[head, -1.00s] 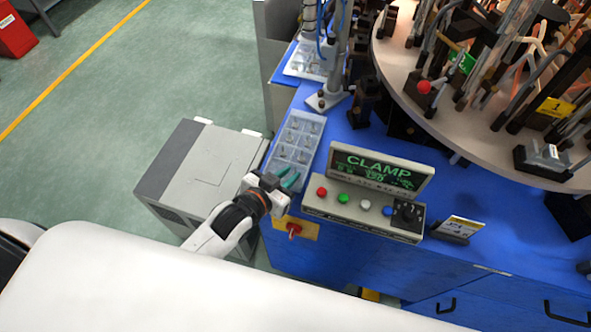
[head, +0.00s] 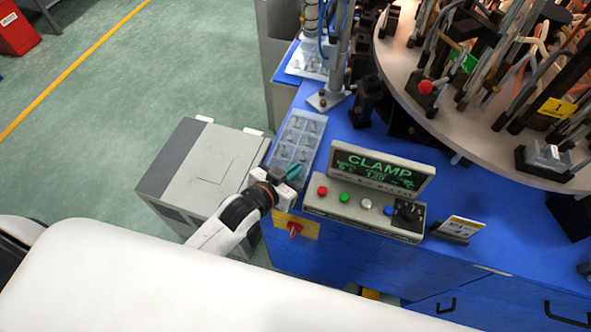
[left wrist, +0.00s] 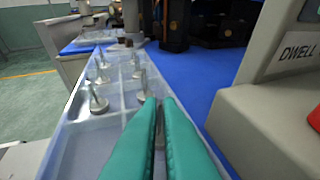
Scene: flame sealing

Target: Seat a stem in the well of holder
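My left gripper (head: 291,172) has green fingers and is low over the near end of the pale sectioned tray (head: 281,155) of stems. In the left wrist view the fingers (left wrist: 160,103) are close together, with a thin grey piece between them that looks like a stem (left wrist: 160,133), mostly hidden by the fingers. Another stem (left wrist: 144,88) stands in the tray just beyond the fingertips, and more stand farther off on the left (left wrist: 97,101). Dark holders and rods (head: 545,158) crowd the round turntable at the right; which holder has the well cannot be told. My right gripper is out of view.
The control box (head: 362,205) with the CLAMP display stands right of the tray, close to my left gripper. A red switch on a yellow plate (head: 306,226) is at the near table edge. The large turntable (head: 425,112) fills the upper right. A grey cabinet (head: 212,160) stands left.

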